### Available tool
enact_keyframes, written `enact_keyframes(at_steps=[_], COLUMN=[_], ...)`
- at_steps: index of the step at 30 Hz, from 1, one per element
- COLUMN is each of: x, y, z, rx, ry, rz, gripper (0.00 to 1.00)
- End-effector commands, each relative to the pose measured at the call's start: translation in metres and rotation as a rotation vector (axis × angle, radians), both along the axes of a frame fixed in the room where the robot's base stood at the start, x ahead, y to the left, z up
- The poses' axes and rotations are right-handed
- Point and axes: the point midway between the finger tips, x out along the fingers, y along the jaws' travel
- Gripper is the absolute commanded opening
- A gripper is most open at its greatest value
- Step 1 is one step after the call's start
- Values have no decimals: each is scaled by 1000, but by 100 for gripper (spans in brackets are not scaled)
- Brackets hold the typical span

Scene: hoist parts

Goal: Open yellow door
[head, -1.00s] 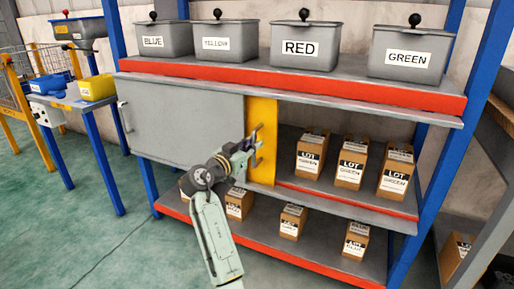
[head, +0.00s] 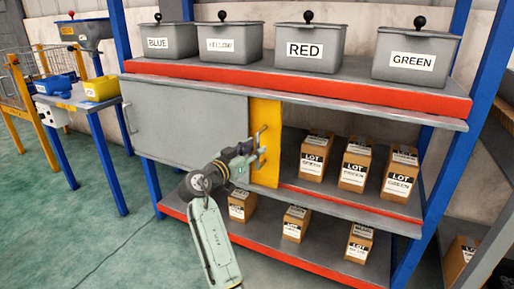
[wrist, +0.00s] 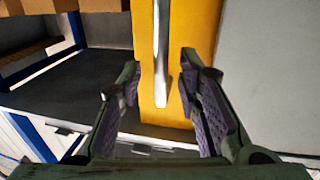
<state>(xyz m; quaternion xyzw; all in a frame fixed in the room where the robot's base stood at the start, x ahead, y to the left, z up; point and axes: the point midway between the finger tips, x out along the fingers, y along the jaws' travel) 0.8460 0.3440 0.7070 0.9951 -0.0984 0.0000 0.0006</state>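The yellow door (head: 270,110) is a narrow upright strip in the middle shelf bay, beside the right edge of the grey door (head: 190,125). How far it extends behind the grey door is hidden. Its metal handle (head: 262,140) is an upright bar. In the wrist view, the handle (wrist: 161,50) stands in front of the yellow door (wrist: 195,35). My gripper (head: 252,158) is in front of the yellow door at handle height. In the wrist view, my gripper (wrist: 160,85) is open, with one finger on each side of the handle's line. I see no contact.
To the right of the yellow door the bay is open, with LOT GREEN boxes (head: 355,165). More boxes (head: 295,224) stand on the lower shelf. Labelled grey bins (head: 310,47) stand on top. A blue post (head: 440,150) bounds the right side.

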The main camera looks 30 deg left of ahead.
Motion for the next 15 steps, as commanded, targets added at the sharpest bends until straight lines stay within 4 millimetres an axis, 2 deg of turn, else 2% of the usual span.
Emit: enact_keyframes(at_steps=[3,9,15], x=[-27,-67,-91], y=[7,15,19], z=[-1,-1,-1], rx=[0,-1,-1], ry=[0,1,1], rz=[5,4,3], gripper=[31,31,31])
